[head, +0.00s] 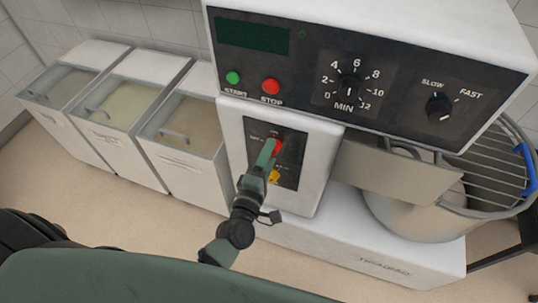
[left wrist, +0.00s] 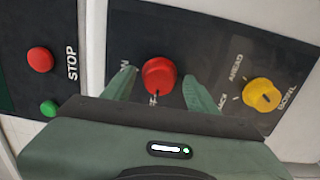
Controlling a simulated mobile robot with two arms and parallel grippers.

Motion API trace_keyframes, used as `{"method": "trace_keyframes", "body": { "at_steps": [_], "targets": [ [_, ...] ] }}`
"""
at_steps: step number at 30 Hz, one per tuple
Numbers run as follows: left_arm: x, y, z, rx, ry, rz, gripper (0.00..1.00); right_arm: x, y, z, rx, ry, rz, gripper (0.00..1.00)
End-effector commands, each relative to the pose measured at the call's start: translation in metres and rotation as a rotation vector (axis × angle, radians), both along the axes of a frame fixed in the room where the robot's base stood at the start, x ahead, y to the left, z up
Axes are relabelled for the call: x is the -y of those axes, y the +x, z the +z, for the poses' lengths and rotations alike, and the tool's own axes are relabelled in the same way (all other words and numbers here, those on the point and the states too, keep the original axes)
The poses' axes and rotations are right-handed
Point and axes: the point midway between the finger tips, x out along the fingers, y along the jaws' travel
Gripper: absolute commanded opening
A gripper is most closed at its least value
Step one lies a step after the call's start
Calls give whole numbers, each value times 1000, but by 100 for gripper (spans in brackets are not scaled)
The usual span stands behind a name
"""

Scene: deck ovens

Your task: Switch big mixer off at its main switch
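The big mixer (head: 330,170) is a white machine with a dark upper control panel. Its red main switch (head: 277,146) sits on a lower dark plate, partly covered by my gripper in the head view. In the left wrist view the red knob (left wrist: 159,76) lies between the two green fingers, with its ON/OFF lettering partly hidden. My left gripper (head: 268,152) is open, with one finger on each side of the knob; I cannot tell whether they touch it. It also shows in the left wrist view (left wrist: 160,88). My right gripper is not in view.
A yellow bowl knob (left wrist: 262,95) is beside the red one. The green START (head: 233,77) and red STOP (head: 270,86) buttons are above. A timer dial (head: 349,88) and speed dial (head: 439,108) sit to the right. Several white ingredient bins (head: 190,140) stand left of the mixer.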

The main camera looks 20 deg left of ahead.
Motion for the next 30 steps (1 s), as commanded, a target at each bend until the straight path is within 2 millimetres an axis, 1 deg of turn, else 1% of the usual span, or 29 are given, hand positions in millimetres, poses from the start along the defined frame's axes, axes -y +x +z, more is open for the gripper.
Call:
{"method": "trace_keyframes", "body": {
  "at_steps": [5,8,18,21,24,30],
  "targets": [
    [0,-1,0,0,1,0,58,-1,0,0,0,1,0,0],
    [0,-8,-2,-2,1,0,58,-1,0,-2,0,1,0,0],
    [-2,-63,-3,-2,2,-1,58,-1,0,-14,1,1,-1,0],
    [-2,-73,-2,-1,1,-1,58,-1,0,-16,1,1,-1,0],
    [-3,-78,-1,0,0,0,58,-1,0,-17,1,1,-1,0],
    [-3,-78,0,0,0,0,58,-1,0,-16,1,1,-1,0]
  ]
}}
